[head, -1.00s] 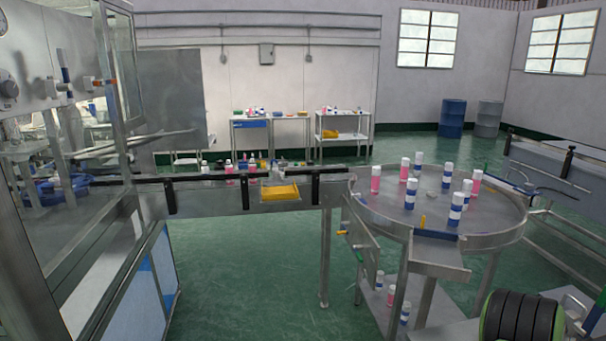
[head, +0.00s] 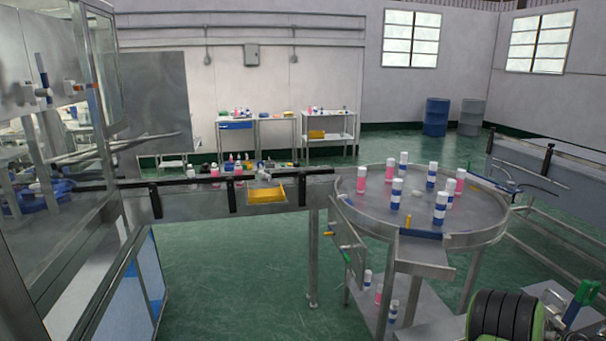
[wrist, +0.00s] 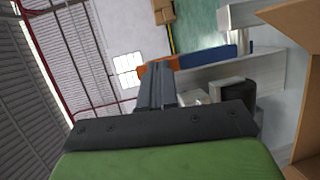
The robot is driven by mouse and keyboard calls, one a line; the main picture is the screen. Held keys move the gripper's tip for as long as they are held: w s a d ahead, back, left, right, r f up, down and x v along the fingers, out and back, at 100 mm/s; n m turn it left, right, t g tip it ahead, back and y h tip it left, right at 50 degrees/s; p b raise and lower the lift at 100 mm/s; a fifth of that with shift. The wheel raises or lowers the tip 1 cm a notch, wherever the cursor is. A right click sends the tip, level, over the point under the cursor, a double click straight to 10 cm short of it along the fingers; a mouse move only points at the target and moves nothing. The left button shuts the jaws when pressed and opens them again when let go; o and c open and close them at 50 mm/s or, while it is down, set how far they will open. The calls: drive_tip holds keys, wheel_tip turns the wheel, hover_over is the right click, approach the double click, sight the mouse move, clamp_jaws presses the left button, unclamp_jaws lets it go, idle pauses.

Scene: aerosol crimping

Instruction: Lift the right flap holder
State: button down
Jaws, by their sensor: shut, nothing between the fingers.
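My gripper (wrist: 157,90) shows in the wrist view, its dark fingers together with nothing between them. They point away from the camera into open space. I cannot pick out the right flap holder for certain in either view. An open cardboard box (wrist: 300,75) with brown flaps stands at the right edge of the wrist view, apart from my fingers. An orange part (wrist: 160,66) shows just beyond the fingertips; I cannot tell what it is. In the head view the gripper's fingers are not visible.
A round steel table (head: 470,238) carries several pink and blue-white cans. A conveyor (head: 190,205) with a yellow tray (head: 266,194) runs left from it to a glass-walled machine (head: 50,130). Another conveyor (head: 535,170) stands at right. Green floor (head: 240,265) is free in front.

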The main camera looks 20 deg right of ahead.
drive_tip(key=a+b, duration=0.4)
drive_tip(key=a, duration=0.5)
drive_tip(key=shift+w, duration=0.4)
